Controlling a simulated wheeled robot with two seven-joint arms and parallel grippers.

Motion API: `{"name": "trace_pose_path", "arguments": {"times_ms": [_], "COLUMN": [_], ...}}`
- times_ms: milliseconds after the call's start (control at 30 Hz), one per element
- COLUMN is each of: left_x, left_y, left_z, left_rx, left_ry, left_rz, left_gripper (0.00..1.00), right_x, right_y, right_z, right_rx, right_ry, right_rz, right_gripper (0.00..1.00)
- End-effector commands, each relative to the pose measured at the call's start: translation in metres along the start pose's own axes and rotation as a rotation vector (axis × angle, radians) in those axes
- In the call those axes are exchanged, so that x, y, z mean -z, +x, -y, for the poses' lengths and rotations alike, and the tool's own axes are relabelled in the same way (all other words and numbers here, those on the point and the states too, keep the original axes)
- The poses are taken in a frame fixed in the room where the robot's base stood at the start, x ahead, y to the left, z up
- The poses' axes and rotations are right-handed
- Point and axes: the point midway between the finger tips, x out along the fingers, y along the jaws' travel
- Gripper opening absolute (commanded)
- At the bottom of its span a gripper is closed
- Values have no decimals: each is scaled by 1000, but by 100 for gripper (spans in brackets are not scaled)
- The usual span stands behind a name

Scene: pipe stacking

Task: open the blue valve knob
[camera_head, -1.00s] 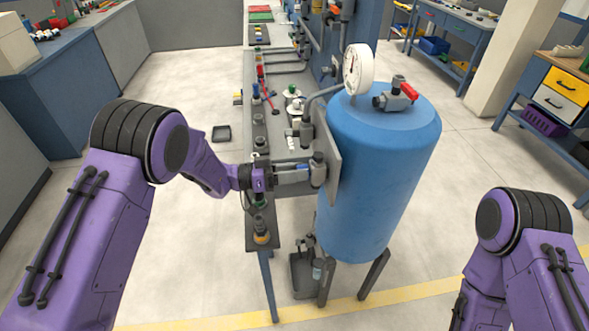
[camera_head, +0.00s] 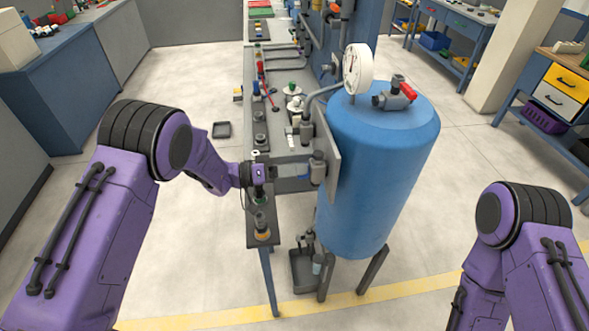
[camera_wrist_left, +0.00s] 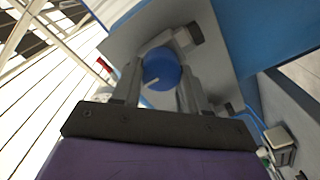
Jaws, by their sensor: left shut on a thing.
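The blue valve knob (camera_wrist_left: 162,69) is round and has a pale mark near its lower left edge. In the left wrist view it sits between the two grey fingers of my left gripper (camera_wrist_left: 160,85), which is shut on it. The knob is in front of a grey plate (camera_wrist_left: 136,43). In the head view my left gripper (camera_head: 292,172) reaches in from the left to the plate beside the blue tank, and it mostly hides the knob. My right arm (camera_head: 522,225) is at the lower right; its gripper is out of view.
The big blue tank (camera_head: 378,170) carries a white dial gauge (camera_head: 357,69) and a red-handled valve (camera_head: 408,91). A narrow grey bench (camera_head: 290,115) with pipes and fittings runs away to the left of the tank.

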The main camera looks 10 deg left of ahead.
Motion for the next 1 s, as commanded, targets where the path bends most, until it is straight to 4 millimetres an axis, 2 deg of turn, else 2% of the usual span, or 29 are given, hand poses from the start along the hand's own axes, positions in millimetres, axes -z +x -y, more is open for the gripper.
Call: {"name": "trace_pose_path", "arguments": {"times_ms": [167,200,267,300,533,633,1000], "left_x": [3,3,3,3,1,1,0], "left_y": [0,0,0,0,0,-6,-87], "left_z": [-1,-1,-1,-1,0,1,3], "left_rx": [-2,-2,-2,-2,-1,0,0], "left_ry": [1,1,1,1,1,2,2], "left_rz": [-8,-8,-7,-6,-3,-4,-8], "left_gripper": [13,46,66,69,69,69,69], "right_x": [0,0,0,0,0,-2,-13], "right_y": [0,0,0,0,0,4,31], "right_z": [0,0,0,0,0,0,3], "right_rx": [0,0,0,0,0,0,0], "right_ry": [0,0,0,0,0,0,0], "right_rz": [0,0,0,0,0,0,0], "right_gripper": [69,69,69,69,69,69,69]}}
